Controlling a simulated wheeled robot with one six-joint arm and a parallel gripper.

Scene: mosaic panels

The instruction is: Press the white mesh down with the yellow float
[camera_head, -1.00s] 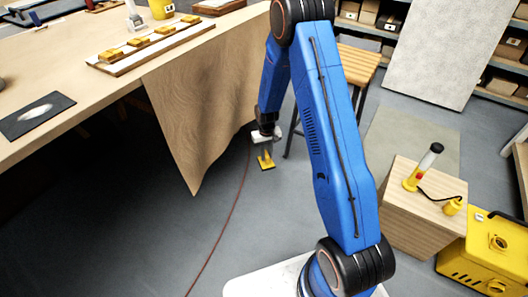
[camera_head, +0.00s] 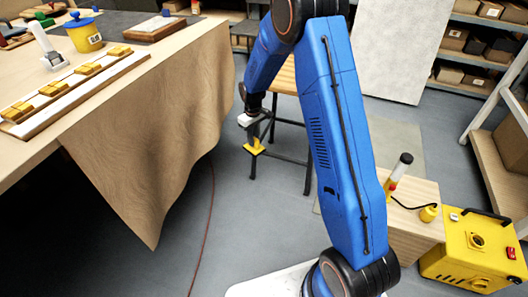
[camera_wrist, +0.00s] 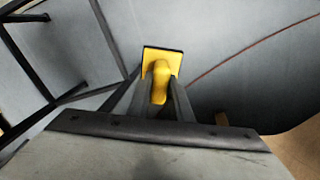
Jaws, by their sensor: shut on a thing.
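My gripper (camera_head: 254,139) is shut on the yellow float (camera_head: 255,148), in the air beside the table. In the wrist view, the float (camera_wrist: 160,70) shows its yellow plate and handle between my two fingers (camera_wrist: 160,92), above the grey floor. A large pale panel (camera_head: 385,50) leans upright against the shelves at the back.
A stool (camera_head: 284,78) stands behind my gripper. A wooden box (camera_head: 415,235) and yellow machine (camera_head: 465,262) are at right.

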